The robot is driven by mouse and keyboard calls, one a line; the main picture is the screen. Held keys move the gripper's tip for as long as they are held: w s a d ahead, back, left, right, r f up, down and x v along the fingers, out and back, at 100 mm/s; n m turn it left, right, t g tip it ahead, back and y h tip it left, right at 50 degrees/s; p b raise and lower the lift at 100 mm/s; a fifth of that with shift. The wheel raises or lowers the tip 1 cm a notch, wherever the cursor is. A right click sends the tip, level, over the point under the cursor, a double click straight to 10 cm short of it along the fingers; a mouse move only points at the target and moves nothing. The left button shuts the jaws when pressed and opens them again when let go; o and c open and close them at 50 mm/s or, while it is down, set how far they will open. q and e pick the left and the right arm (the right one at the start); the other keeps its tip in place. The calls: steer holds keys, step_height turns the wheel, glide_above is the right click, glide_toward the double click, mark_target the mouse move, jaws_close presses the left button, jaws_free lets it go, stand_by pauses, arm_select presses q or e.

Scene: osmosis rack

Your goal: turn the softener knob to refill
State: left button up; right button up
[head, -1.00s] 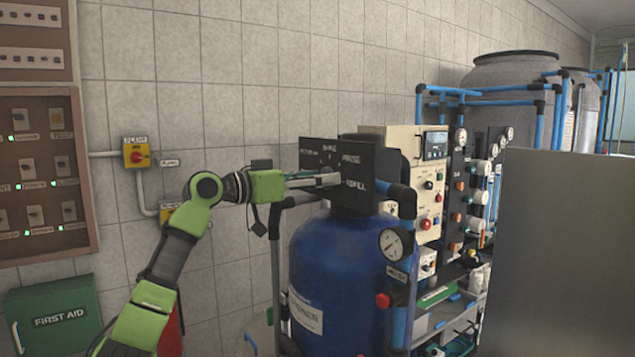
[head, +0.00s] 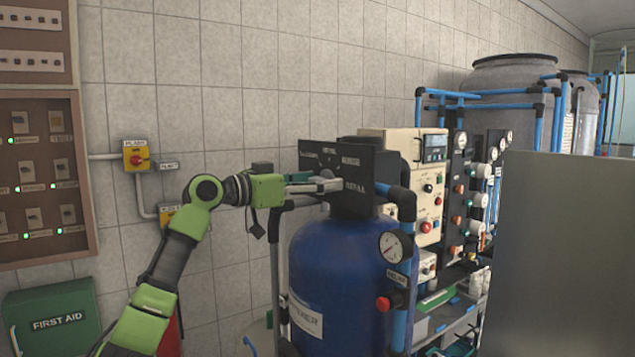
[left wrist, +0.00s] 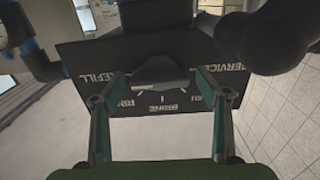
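The softener's black control panel (head: 365,162) sits on top of the blue tank (head: 335,270). In the left wrist view the panel (left wrist: 75,55) appears upside down, with REFILL at the left, SERVICE at the right and other labels below. The dark rounded knob (left wrist: 162,74) is at the panel's middle, between the two fingers of my left gripper (left wrist: 160,90). The fingers are spread, with a visible gap to the knob on each side, so the gripper looks open. In the head view my left gripper (head: 322,186) reaches the panel face and hides the knob. My right gripper is not in view.
A pressure gauge (head: 391,246) and a red knob (head: 383,303) are at the tank's right. A cream control box (head: 430,185) stands behind the panel. A grey flat surface (head: 565,255) blocks the right side. A tiled wall (head: 235,110) is behind.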

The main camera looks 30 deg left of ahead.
arm_select(q)
steer(key=v, duration=1.2)
steer(key=shift+f, duration=0.1)
stand_by(0.4)
